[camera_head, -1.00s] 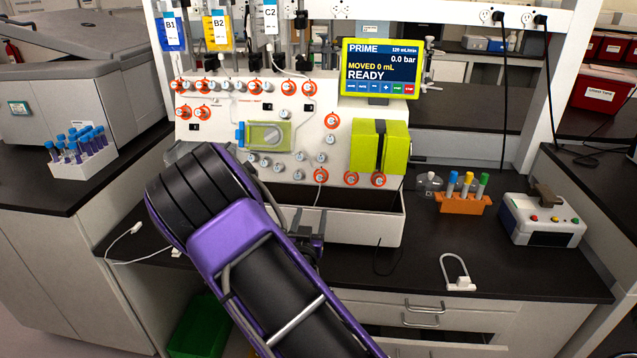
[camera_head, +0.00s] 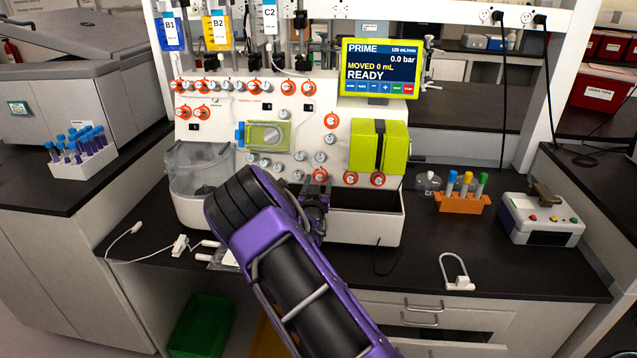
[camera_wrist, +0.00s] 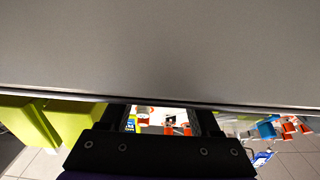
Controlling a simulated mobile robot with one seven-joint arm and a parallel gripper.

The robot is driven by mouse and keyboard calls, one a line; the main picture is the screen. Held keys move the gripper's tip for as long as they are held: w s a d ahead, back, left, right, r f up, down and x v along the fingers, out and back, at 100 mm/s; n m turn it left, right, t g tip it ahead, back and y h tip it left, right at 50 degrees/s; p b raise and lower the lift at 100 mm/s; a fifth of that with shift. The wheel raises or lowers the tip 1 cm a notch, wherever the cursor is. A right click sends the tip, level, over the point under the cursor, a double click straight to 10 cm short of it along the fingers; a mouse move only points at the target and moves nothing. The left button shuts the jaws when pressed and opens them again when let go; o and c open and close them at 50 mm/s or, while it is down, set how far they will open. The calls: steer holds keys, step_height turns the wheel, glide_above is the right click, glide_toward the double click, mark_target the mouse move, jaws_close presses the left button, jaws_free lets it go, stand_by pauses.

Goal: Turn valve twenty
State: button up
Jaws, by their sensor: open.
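The cell processor's white front panel (camera_head: 222,131) carries several round white valve knobs, some ringed in orange. Valve number labels are too small to read, so I cannot tell which is valve twenty. My gripper (camera_head: 318,188) is at the panel's lower edge, just below an orange-ringed valve (camera_head: 320,175), partly hidden behind my arm. Two more orange-ringed valves, one at the lower right (camera_head: 350,179) and another beside it (camera_head: 377,179), are right of it. In the wrist view my gripper (camera_wrist: 165,118) has its fingers apart, with white and orange knobs visible between them. Contact cannot be told.
A yellow-green block (camera_head: 394,146) stands out from the panel at right, above an open white trough (camera_head: 365,229). A clear container (camera_head: 196,170) is at left. A screen (camera_head: 380,68) reads READY. An orange tube rack (camera_head: 464,203) stands on the dark bench at right.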

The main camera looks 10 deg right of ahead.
jaws_close()
stand_by(0.3)
